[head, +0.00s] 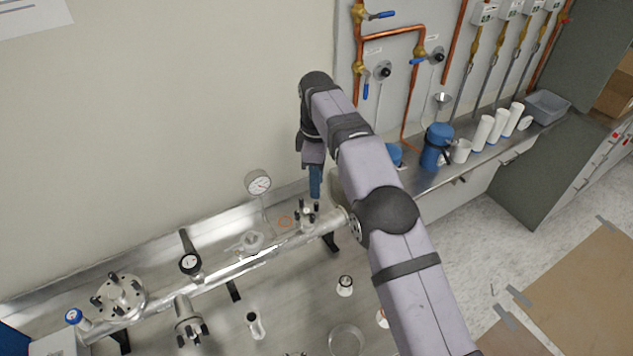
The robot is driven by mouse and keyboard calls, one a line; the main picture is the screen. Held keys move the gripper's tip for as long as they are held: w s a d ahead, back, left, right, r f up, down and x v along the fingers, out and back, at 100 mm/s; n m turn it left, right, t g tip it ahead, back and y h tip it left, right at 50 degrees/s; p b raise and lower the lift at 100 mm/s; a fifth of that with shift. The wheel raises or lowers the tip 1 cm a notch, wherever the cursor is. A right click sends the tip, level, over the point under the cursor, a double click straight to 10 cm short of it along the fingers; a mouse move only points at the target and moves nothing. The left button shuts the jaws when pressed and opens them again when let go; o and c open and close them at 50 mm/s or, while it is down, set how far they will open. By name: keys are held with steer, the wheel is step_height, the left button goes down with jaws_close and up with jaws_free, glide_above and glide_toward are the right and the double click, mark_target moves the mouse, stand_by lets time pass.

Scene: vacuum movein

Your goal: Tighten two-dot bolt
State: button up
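My gripper (315,184) hangs from my arm, its blue fingers pointing down. They are seen edge-on, so I cannot tell whether they are open or shut. Just below the fingertips is a small flange (307,224) on the steel pipe, with several upright black bolts (317,207). The fingertips appear just above the rear bolts; contact cannot be told. A larger flange (118,297) at the left end of the pipe also carries several black bolts. Dot marks are too small to read, so I cannot tell which bolt has two dots.
A dial gauge (258,184) stands just left of my gripper. A black-handled valve (190,262) rises from the pipe. A lower port (187,320) and small cylinders (256,326) are in front. Copper pipes (393,37) and a shelf with a blue flask (436,146) are at right.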

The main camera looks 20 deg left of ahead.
steer(key=w+d+f+m+b, duration=0.25)
steer(key=d+f+b, duration=0.25)
steer(key=d, duration=0.3)
steer(key=w+d+f+m+b, duration=0.1)
steer(key=w+d+f+b, duration=0.4)
steer(key=d, duration=0.3)
steer(key=s+d+f+m+g+y+b, duration=0.1)
steer(key=s+d+f+m+y+b, duration=0.15)
steer(key=f+b, duration=0.3)
steer(key=s+d+f+m+g+y+b, duration=0.1)
steer(key=s+d+f+m+y+b, duration=0.1)
steer(key=d+f+b, duration=0.3)
steer(key=s+a+r+m+g+y, duration=0.2)
steer(key=s+a+m+y, duration=0.2)
steer(key=a+m+y, duration=0.35)
steer(key=w+a+r+m+t+y, duration=0.1)
steer(key=a+r+m+y, duration=0.2)
steer(key=m, duration=0.7)
steer(key=w+a+r+m+y, duration=0.1)
steer(key=a+r+m+y, duration=0.1)
steer(key=r+m, duration=0.5)
steer(key=a+m, duration=0.1)
steer(key=m, duration=0.2)
steer(key=shift+w+t+y, duration=0.15)
steer(key=shift+t+y, duration=0.25)
steer(key=shift+a+m, duration=0.15)
steer(key=shift+m, duration=0.1)
